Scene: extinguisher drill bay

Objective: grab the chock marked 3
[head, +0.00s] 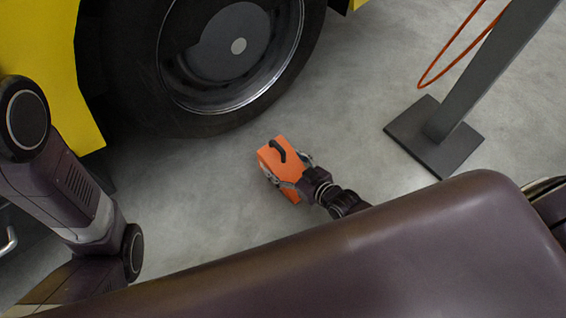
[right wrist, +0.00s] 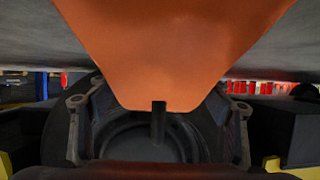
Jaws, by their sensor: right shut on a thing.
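An orange chock (head: 278,158) with a black handle (head: 277,150) is near the yellow vehicle's wheel, apart from the tyre in the head view. My right gripper (head: 287,172) is shut on it, one finger along each side. In the right wrist view the chock (right wrist: 160,55) fills the upper middle between the fingers of my right gripper (right wrist: 160,125). No number shows on the faces in view. I cannot tell whether the chock touches the floor. Only links of my left arm show at the left; its gripper is out of view.
A large black tyre (head: 125,85) of a yellow vehicle (head: 38,45) stands at the upper left. A grey post on a dark square base (head: 433,138) is at the right, with an orange-red loop (head: 447,70) beside it. Bare grey floor lies between.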

